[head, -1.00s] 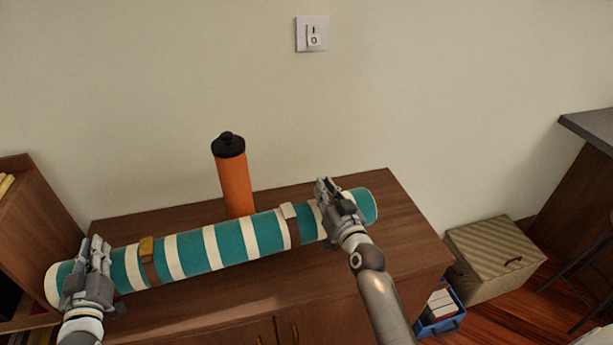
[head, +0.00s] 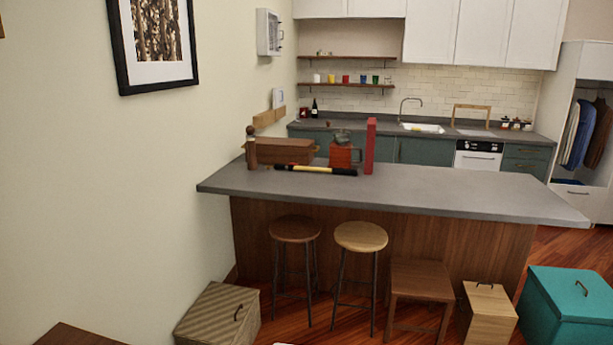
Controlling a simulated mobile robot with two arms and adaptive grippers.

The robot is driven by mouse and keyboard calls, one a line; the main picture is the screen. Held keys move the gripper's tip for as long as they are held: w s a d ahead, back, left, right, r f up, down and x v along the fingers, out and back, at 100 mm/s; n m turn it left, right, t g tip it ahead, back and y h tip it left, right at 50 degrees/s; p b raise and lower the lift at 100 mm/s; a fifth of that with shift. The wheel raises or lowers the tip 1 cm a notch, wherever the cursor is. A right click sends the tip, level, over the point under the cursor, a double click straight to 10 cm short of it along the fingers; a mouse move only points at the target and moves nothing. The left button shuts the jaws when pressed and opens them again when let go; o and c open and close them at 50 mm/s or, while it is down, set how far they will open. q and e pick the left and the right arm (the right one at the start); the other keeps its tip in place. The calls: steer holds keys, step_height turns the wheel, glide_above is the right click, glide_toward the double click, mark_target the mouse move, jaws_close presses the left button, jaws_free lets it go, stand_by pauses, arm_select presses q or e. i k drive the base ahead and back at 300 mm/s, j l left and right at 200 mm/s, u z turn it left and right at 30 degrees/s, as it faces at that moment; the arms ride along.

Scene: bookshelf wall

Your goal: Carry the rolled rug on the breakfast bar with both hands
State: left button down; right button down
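The breakfast bar (head: 430,190) has a long grey top over a brown wooden base, and its left end meets the wall. Its near and right parts are bare. The rolled rug is out of view now. Neither of my grippers shows, so their hold on the rug cannot be seen.
On the bar's back left are a pepper mill (head: 251,148), wooden box (head: 287,151), yellow-black bar (head: 315,170), red grinder (head: 342,152) and red box (head: 370,146). Stools (head: 361,237), a low table (head: 421,280), a striped box (head: 218,312) and teal chest (head: 568,303) crowd its front.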

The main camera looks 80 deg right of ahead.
mark_target(305, 186)
steer(key=k+z, duration=0.25)
steer(key=k, duration=0.2)
steer(key=l+z, duration=0.1)
steer(key=z, duration=2.25)
steer(key=i+j, duration=0.2)
steer(key=i, duration=0.3)
steer(key=i+j+z, duration=0.1)
steer(key=i, duration=0.35)
steer(key=i+j, duration=0.3)
steer(key=i, duration=0.2)
